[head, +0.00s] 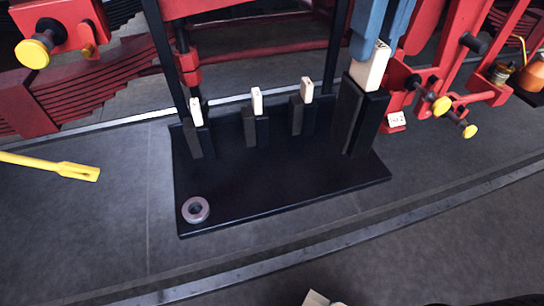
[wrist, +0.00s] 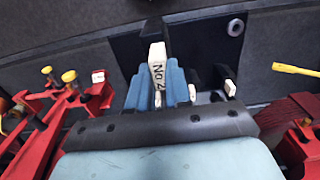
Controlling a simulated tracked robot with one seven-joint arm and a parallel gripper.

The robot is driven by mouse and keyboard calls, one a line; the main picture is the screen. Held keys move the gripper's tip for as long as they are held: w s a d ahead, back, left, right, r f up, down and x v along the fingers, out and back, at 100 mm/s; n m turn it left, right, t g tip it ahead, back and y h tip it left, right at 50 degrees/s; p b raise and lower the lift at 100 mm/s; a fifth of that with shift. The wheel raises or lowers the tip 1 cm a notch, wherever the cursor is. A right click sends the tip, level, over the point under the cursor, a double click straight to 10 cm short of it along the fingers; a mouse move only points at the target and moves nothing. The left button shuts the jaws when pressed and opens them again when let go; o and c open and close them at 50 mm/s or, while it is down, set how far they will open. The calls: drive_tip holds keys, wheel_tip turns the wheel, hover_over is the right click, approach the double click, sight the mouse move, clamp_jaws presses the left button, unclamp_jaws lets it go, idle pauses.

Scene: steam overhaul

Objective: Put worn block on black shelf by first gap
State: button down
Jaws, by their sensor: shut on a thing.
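A cream block (head: 370,68) with dark lettering is held between the blue fingers of my gripper (head: 379,44), right of centre in the head view. The wrist view shows it upright in the fingers (wrist: 158,85), with "No" and an unclear figure on its face (wrist: 157,63). Its lower end is at the top of the tall black posts (head: 362,115); whether it touches them I cannot tell. The black shelf (head: 280,190) lies flat below. Along its back are several pairs of black posts with smaller white pieces (head: 256,100) at their tops. I cannot tell whether the held block is worn.
A grey ring (head: 195,209) lies at the shelf's front left corner. The shelf's front middle is bare. Red frames with yellow knobs (head: 441,106) stand close to the right, with a small white tag (head: 396,120). A yellow rod (head: 70,170) lies to the left.

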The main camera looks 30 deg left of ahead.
drive_tip(key=shift+s, duration=0.6)
drive_tip(key=w+d+f+m, duration=0.3)
drive_tip(key=w+d+f, duration=0.7)
drive_tip(key=w+f, duration=0.3)
drive_tip(key=w+d+f+m, duration=0.3)
drive_tip(key=w+d+f, duration=0.8)
drive_tip(key=w, duration=0.7)
drive_tip(key=w+d+f+m, duration=0.3)
drive_tip(key=w+d+f, duration=0.8)
drive_tip(key=w+f, duration=0.4)
drive_tip(key=shift+w+m, duration=0.4)
drive_tip(key=shift+w, duration=0.25)
drive_tip(key=shift+s+d, duration=0.1)
